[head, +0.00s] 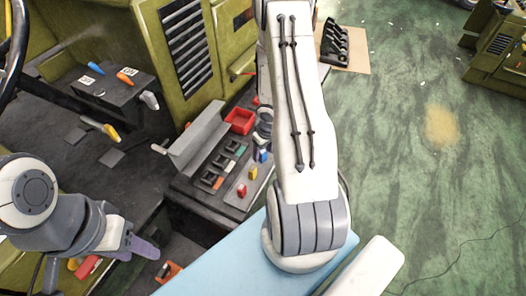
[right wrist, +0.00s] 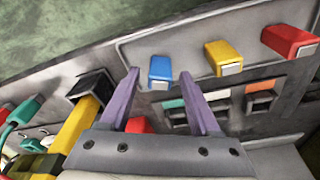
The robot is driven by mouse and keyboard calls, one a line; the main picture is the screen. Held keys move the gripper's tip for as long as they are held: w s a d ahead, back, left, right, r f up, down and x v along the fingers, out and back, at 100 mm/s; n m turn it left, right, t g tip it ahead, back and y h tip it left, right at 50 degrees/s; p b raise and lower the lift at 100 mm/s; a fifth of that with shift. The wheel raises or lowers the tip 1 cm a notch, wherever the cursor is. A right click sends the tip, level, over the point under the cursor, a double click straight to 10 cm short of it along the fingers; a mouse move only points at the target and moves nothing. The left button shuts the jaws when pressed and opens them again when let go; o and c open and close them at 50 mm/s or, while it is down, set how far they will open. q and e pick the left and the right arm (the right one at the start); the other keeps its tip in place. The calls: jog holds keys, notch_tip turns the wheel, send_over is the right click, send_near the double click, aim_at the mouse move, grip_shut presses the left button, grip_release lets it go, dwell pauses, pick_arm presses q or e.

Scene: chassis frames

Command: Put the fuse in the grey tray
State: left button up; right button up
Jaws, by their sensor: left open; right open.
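Three fuse-like blocks stand in a row on the grey panel: blue (right wrist: 160,72), yellow (right wrist: 222,57) and red (right wrist: 289,40). In the head view they are the blue (head: 263,156), yellow (head: 253,173) and red (head: 242,190) blocks. My right gripper (right wrist: 160,76) is open, its purple fingertips on either side of the blue block in the picture; contact is not visible. In the head view my right arm hides most of it. A grey angled trough-like piece (head: 200,138) lies left of the panel; I cannot tell if it is the grey tray. My left gripper (head: 142,248) is open and empty at lower left.
A small red bin (head: 239,121) sits at the panel's back end. Dark switches (head: 220,160) line the panel beside the blocks. A yellow-handled black part (right wrist: 88,100) and green cables (right wrist: 22,115) are left of my right gripper. A light blue surface (head: 225,262) is in front.

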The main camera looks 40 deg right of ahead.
notch_tip(320, 180, up, 12)
jog(key=s+p, duration=0.2)
jog(key=p, duration=0.8)
jog(key=w+a+r+n+h, duration=0.2)
jog(key=w+a+r+n, duration=0.1)
jog(key=a+r, duration=1.2)
jog(key=s+a+r+n+g+y, duration=0.1)
jog(key=s+a+r, duration=0.3)
jog(key=s+a, duration=0.4)
jog(key=s+a+r+n+y, duration=0.2)
jog(key=s+a+r, duration=0.3)
jog(key=s+a, duration=0.4)
jog(key=shift+s+n+g+b, duration=0.3)
jog(key=shift+s+n+g, duration=0.1)
jog(key=shift+n, duration=0.3)
notch_tip(320, 180, down, 8)
jog(key=b, duration=0.7)
jog(key=shift+r, duration=0.25)
